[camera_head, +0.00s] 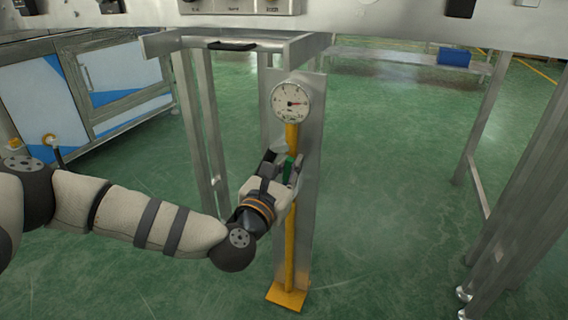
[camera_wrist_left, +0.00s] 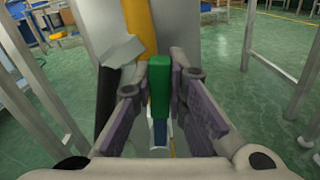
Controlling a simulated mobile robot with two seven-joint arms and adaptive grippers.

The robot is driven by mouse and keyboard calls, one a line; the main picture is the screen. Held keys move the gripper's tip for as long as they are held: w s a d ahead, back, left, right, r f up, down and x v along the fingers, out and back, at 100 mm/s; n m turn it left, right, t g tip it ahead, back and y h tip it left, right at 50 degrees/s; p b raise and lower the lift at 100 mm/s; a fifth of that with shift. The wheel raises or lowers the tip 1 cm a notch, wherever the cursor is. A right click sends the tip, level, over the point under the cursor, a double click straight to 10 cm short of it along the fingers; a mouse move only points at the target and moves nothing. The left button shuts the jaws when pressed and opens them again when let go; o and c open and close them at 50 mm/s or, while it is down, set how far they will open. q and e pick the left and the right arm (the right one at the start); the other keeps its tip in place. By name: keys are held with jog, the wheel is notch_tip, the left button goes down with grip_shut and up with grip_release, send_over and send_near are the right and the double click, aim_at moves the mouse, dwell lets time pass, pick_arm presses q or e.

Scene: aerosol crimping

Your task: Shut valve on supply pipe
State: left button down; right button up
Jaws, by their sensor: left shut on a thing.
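The yellow supply pipe (camera_head: 290,240) runs upright along a grey metal post (camera_head: 309,190), with a round pressure gauge (camera_head: 290,102) near its top. The pipe (camera_wrist_left: 138,28) also shows in the left wrist view. A green valve handle (camera_wrist_left: 159,82) sits between the fingers of my left gripper (camera_wrist_left: 157,100). The green handle (camera_head: 288,168) is partly hidden by the gripper in the head view. My left gripper (camera_head: 287,172) is shut on the handle, in front of the pipe below the gauge. My right gripper is not in view.
A steel machine frame (camera_head: 400,18) crosses the top, with legs at right (camera_head: 520,190). A blue and white cabinet (camera_head: 90,85) stands at left. A blue bin (camera_head: 453,57) sits on a low shelf behind. The green floor (camera_head: 400,190) right of the post is clear.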

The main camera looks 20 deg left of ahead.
pick_arm(q)
jog(key=d+m, duration=0.1)
jog(key=d+m+p, duration=0.1)
jog(key=m, duration=0.1)
jog(key=shift+d+f+m, duration=0.3)
jog(key=shift+d+f, duration=0.1)
jog(key=d+f+m+p, duration=0.1)
jog(key=d+f+m, duration=0.3)
jog(key=f+m, duration=0.4)
jog(key=shift+d+m, duration=0.25)
jog(key=shift+m, duration=2.05)
jog(key=shift+s+f, duration=0.15)
jog(key=c, duration=1.6)
grip_release()
jog(key=shift+s, duration=0.1)
